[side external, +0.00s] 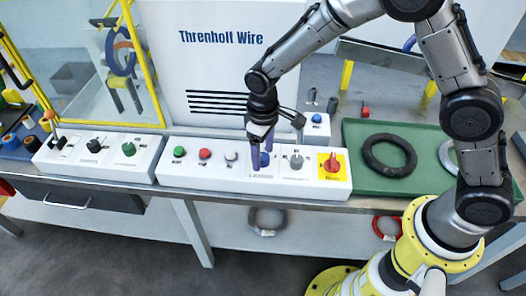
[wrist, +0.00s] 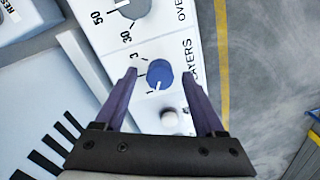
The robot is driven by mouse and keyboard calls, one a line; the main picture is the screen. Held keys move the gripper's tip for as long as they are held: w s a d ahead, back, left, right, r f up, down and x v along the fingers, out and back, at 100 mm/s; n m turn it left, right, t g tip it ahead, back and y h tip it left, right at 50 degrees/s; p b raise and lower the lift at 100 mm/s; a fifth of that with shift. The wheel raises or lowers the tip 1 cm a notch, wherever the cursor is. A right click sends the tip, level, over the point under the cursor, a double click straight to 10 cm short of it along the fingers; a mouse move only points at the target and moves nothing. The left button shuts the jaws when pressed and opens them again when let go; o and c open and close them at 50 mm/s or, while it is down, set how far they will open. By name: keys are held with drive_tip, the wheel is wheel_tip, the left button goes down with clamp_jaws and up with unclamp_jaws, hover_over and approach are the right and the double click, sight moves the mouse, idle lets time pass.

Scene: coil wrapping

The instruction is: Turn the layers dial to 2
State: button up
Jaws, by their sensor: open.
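The layers dial (wrist: 160,75) is a round blue knob on a white panel, marked LAYERS, with numbers around its left side. Its white pointer line aims down and slightly left, near the 1. My gripper (wrist: 161,72) is open, with one purple finger on each side of the dial; whether the fingers touch it I cannot tell. In the side external view the dial (side external: 265,159) is partly hidden behind the fingers of my gripper (side external: 260,165), which point down at the panel.
A grey dial (side external: 296,162) and a red switch on a yellow plate (side external: 331,163) sit right of the layers dial. A white button (side external: 231,156), red button (side external: 204,154) and green button (side external: 179,153) sit left. A black coil (side external: 390,156) lies on a green mat (side external: 357,182).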

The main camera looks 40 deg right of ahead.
clamp_jaws()
idle(0.4)
drive_tip(key=shift+m, duration=0.4)
drive_tip(key=m, duration=0.5)
drive_tip(key=shift+m, duration=0.3)
drive_tip(key=m, duration=0.5)
drive_tip(key=shift+m, duration=0.4)
unclamp_jaws()
